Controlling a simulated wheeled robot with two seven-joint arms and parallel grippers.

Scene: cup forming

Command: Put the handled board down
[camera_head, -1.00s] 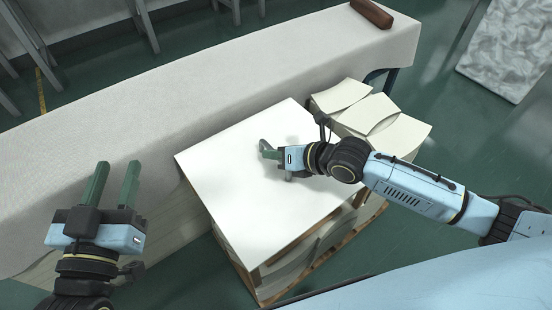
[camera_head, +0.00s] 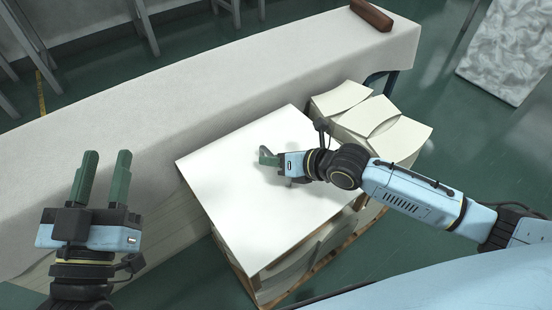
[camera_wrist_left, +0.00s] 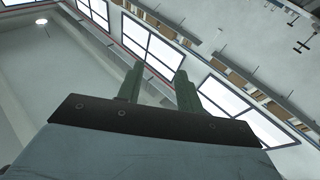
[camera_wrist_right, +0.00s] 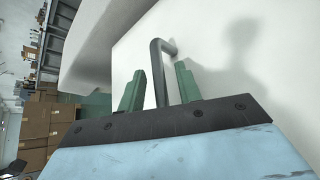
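The handled board (camera_head: 235,180) is a large white slab lying roughly flat on top of a stack beside the long table. Its grey handle also shows in the right wrist view (camera_wrist_right: 157,80), rising from the white surface (camera_wrist_right: 225,70). My right gripper (camera_head: 268,157) is low over the board's middle. Its green fingers stand apart on either side of the handle, with gaps visible in the right wrist view (camera_wrist_right: 158,95). My left gripper (camera_head: 104,175) is open and empty at the left, away from the board. It points up at windows in the left wrist view (camera_wrist_left: 158,85).
A long cloth-covered table (camera_head: 190,95) runs behind the stack, with a brown block (camera_head: 371,14) at its far right end. Curved pale sheets (camera_head: 370,115) are piled right of the board.

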